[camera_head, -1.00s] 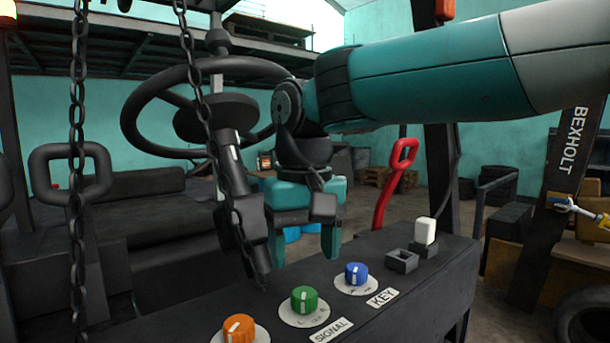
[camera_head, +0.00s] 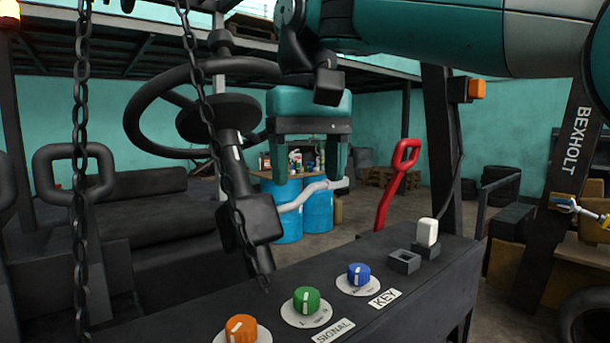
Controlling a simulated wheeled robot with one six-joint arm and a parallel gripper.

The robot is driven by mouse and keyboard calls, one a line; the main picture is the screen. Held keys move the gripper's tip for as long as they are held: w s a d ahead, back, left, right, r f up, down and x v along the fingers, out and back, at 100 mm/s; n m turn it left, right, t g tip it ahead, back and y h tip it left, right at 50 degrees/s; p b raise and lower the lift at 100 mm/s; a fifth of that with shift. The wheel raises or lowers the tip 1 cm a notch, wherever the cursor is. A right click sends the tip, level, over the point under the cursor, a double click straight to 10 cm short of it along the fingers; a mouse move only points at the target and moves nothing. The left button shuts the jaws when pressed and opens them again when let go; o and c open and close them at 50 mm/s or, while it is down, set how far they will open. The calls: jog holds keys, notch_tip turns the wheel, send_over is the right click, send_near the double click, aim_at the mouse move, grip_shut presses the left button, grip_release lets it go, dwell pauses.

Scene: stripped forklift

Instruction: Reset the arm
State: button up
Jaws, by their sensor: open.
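My gripper (camera_head: 308,172) hangs from my teal arm in the upper middle of the head view. Its two teal fingers point down, apart, with nothing between them. It is above and behind the black dashboard panel (camera_head: 440,290), touching nothing that I can see. The panel carries an orange knob (camera_head: 241,329), a green knob (camera_head: 306,300) labelled SIGNAL, a blue knob (camera_head: 358,273) labelled KEY, and a white rocker switch (camera_head: 428,232).
A black steering wheel (camera_head: 135,108) and column stand left of my gripper. Two chains (camera_head: 82,200) hang at the left. A red lever (camera_head: 395,185) rises behind the panel. Blue barrels (camera_head: 318,208) stand farther back. A dark post (camera_head: 440,140) stands at right.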

jog(key=s+d+f+n+y+b, duration=0.1)
jog(key=s+d+f, duration=0.3)
jog(key=f, duration=0.5)
jog(key=s+d+f+n+y+b, duration=0.1)
jog(key=s+d+f, duration=0.3)
jog(key=s+f, duration=0.4)
jog(key=s+d+f+n+y+b, duration=0.1)
jog(key=s+d+f, duration=0.4)
jog(key=f, duration=0.5)
jog(key=s+y+b, duration=0.1)
jog(key=s+b, duration=0.1)
jog(key=shift+b, duration=0.3)
